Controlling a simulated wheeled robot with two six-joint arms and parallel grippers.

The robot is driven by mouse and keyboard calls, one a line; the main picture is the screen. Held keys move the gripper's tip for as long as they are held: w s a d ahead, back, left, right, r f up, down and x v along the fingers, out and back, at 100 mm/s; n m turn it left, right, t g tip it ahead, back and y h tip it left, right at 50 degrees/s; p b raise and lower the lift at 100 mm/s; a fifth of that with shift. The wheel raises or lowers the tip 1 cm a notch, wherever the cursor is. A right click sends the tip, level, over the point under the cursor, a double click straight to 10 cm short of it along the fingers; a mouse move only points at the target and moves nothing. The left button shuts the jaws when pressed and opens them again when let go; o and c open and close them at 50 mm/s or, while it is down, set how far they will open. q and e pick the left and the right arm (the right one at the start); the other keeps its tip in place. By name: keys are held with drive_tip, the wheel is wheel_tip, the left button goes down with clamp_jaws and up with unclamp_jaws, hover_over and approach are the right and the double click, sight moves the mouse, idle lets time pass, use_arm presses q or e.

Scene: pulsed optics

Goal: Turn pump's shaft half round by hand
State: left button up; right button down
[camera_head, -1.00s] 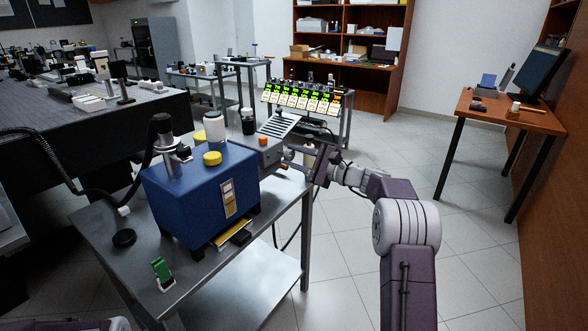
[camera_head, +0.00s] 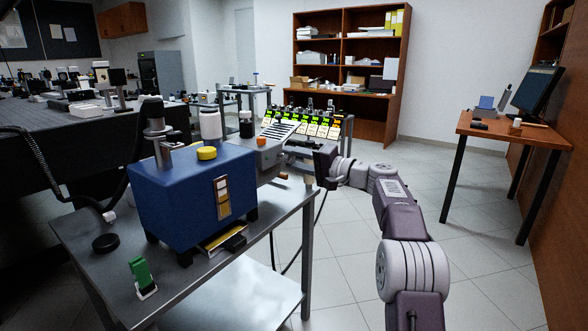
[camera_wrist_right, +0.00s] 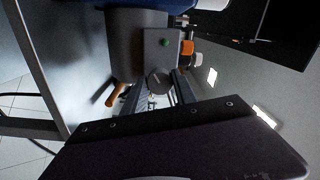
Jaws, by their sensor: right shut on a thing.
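The pump has a blue housing (camera_head: 180,205) with a yellow cap (camera_head: 207,153) and a grey motor end (camera_head: 268,158) behind it, on a metal cart. My right gripper (camera_head: 298,164) is at the motor's right end. The wrist view shows its fingers (camera_wrist_right: 165,88) closed around the shaft end; the exact contact is dark and partly hidden. My left gripper is in neither current view.
The metal cart (camera_head: 100,270) also carries a black disc (camera_head: 106,243) and a green item (camera_head: 141,277). An orange-handled thing (camera_wrist_right: 116,95) lies close beside my right gripper. A lit panel stands behind the pump. Floor at right is open up to a wooden desk (camera_head: 520,127).

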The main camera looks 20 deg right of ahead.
drive_tip(key=n+b, duration=0.1)
drive_tip(key=n, duration=0.1)
drive_tip(key=shift+f+n+b, duration=0.25)
drive_tip(key=shift+n+b, duration=0.15)
drive_tip(key=n+b, duration=0.1)
drive_tip(key=n, duration=0.1)
drive_tip(key=shift+n, duration=0.4)
drive_tip(key=n+b, duration=0.1)
drive_tip(key=n, duration=0.2)
drive_tip(key=shift+r+n+b, duration=0.1)
drive_tip(key=shift+n+b, duration=0.35)
drive_tip(key=shift+n, duration=0.95)
drive_tip(key=c, duration=1)
unclamp_jaws()
drive_tip(key=shift+r, duration=0.1)
